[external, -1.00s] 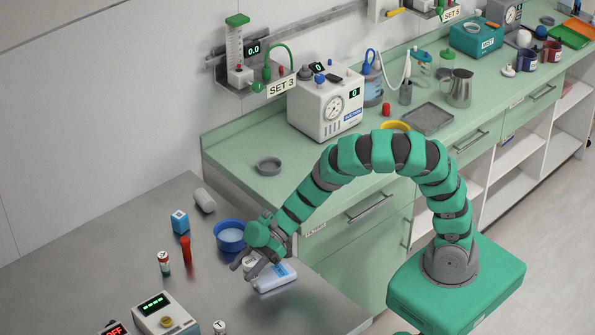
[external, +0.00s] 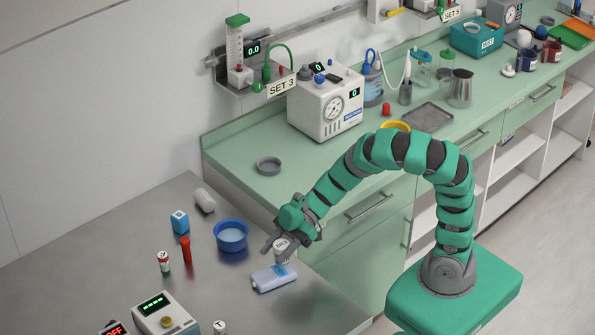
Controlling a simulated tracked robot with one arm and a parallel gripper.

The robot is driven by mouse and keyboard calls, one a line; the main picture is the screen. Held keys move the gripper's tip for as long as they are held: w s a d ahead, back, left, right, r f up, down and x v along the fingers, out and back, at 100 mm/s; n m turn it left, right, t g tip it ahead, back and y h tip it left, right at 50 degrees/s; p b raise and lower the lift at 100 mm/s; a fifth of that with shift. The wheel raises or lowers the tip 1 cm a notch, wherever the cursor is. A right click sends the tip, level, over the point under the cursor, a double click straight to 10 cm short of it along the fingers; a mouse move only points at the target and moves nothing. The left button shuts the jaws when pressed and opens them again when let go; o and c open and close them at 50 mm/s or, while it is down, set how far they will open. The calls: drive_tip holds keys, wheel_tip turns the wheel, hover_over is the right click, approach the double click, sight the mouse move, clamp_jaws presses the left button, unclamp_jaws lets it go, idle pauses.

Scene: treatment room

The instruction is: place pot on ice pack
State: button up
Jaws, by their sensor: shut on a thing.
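A small white pot (external: 281,246) with a dark mark is held between the fingers of my gripper (external: 277,252), which is shut on it. The ice pack (external: 268,281), a pale pouch with a light blue part, lies flat on the grey metal table. My gripper and the pot appear just behind and above the ice pack's right end. The fingers hide part of the pot. A gap seems to show between pot and pack, but the exact height is hard to tell.
A blue bowl (external: 231,237) stands left of my gripper. A red cylinder (external: 186,249), a blue box (external: 180,222), a grey-white cylinder (external: 204,200) and a small labelled jar (external: 164,262) stand farther left. A device (external: 166,315) is at the front. The table right of the pack is clear.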

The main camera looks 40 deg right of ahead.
drive_tip(key=s+d+b, duration=0.8)
drive_tip(key=d+b, duration=0.2)
drive_tip(key=d, duration=0.1)
drive_tip(key=shift+n+g, duration=0.3)
drive_tip(key=w+a+p, duration=0.2)
drive_tip(key=p, duration=0.1)
drive_tip(key=w+a+p, duration=0.2)
drive_tip(key=a+p, duration=0.1)
drive_tip(key=p, duration=0.1)
drive_tip(key=w+a+p, duration=0.2)
drive_tip(key=a+p, duration=0.1)
drive_tip(key=shift+w+a+f, duration=0.1)
drive_tip(key=shift+f, duration=0.25)
hover_over(269, 277)
drive_tip(key=shift+f+b, duration=0.3)
drive_tip(key=shift+f, duration=0.05)
drive_tip(key=shift+w+f+b, duration=0.1)
drive_tip(key=shift+f+b, duration=0.75)
drive_tip(key=shift+f, duration=1)
drive_tip(key=shift+r, duration=0.1)
